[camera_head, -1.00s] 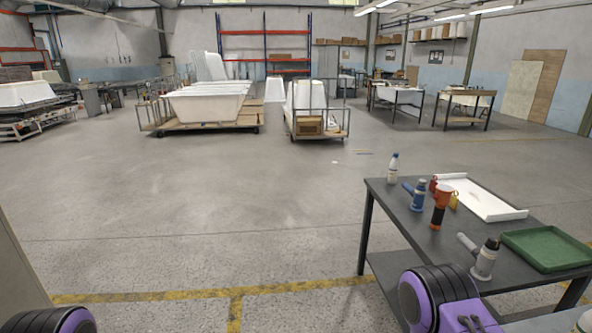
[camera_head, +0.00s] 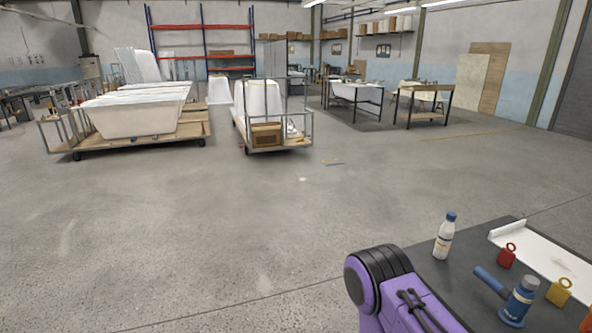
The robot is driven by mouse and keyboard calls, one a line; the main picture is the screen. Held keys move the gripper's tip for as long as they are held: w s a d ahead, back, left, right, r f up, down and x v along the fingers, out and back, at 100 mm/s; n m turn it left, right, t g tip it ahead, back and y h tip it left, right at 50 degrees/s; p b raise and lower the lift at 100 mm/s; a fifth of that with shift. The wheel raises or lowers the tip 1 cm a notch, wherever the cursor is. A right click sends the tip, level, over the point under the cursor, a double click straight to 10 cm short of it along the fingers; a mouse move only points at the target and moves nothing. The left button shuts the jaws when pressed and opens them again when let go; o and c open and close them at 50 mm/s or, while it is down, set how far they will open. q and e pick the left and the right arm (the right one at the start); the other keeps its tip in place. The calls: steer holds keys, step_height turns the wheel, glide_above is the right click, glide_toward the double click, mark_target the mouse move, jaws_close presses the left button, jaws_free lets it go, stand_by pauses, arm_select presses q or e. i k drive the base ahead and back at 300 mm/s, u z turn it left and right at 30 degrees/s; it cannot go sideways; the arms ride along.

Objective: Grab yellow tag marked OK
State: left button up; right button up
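A yellow tag (camera_head: 559,291) with a ring at its top is on the dark table (camera_head: 461,284) at the lower right. It is too small for me to read any marking. A red tag (camera_head: 507,255) of similar shape is to its left and farther back. Both are by the edge of a white tray-like panel (camera_head: 547,257). A purple and black part of my own arm shows at the bottom, in front of the table. Neither of my grippers is in view.
A white bottle (camera_head: 443,238) with a blue cap and a blue tool (camera_head: 517,302) stand on the table near the tags. Carts with white bathtub shells (camera_head: 137,108) are farther back.

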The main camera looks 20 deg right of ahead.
mark_target(557, 294)
steer(key=i, duration=1.95)
steer(key=z, duration=3.95)
